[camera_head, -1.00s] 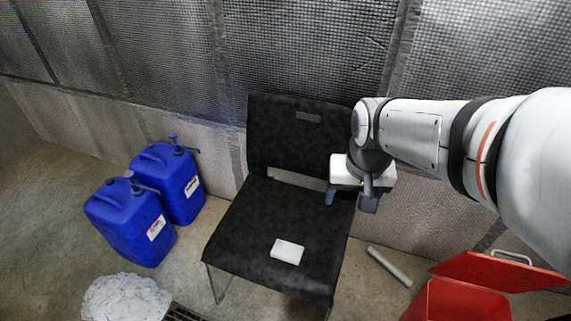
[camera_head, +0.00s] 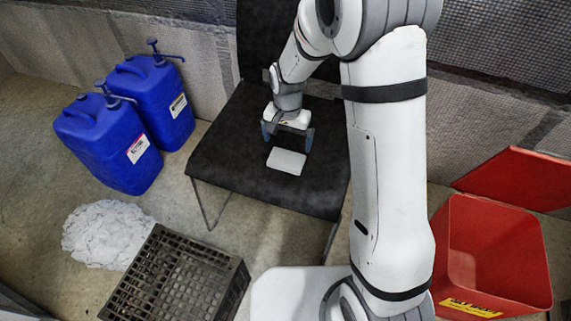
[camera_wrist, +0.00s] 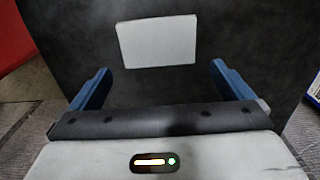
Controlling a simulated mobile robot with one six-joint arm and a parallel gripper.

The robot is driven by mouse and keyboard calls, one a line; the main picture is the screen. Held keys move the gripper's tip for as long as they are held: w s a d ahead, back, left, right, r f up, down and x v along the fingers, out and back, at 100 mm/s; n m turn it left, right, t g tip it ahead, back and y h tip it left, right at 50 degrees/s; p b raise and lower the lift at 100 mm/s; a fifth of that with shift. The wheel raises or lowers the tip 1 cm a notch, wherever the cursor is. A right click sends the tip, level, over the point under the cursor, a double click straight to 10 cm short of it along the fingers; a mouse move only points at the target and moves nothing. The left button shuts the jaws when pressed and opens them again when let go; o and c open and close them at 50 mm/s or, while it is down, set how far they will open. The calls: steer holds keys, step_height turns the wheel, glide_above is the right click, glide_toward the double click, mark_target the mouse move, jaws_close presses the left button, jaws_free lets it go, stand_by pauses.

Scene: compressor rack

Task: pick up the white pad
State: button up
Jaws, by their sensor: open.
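The white pad (camera_head: 286,160) lies flat on the seat of a black chair (camera_head: 233,160). In the wrist view the pad (camera_wrist: 157,42) sits beyond my fingertips, roughly centred between them and a little left of the middle. My gripper (camera_head: 286,140) is over the chair seat, just behind the pad as the head view shows it. Its two blue fingers are spread wide with nothing between them. In the wrist view my open gripper (camera_wrist: 160,82) is apart from the pad. The exact height above the seat is hard to tell.
Two blue jerrycans (camera_head: 107,143) stand left of the chair. A black crate (camera_head: 178,275) and a pile of white material (camera_head: 103,234) are on the floor in front. An open red bin (camera_head: 492,255) stands at right. A wall (camera_head: 195,60) is close behind the chair.

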mark_target(286, 158)
steer(key=f+b, duration=0.1)
steer(key=f, duration=0.1)
steer(key=f+b, duration=0.1)
steer(key=f, duration=0.1)
steer(key=s+f+b, duration=0.1)
steer(key=f, duration=0.1)
steer(key=shift+a+f, duration=0.1)
steer(key=shift+f, duration=0.05)
steer(key=shift+c, duration=0.2)
steer(key=c, duration=0.6)
steer(key=shift+c, duration=0.2)
step_height(286, 158, up, 10)
steer(key=p, duration=0.4)
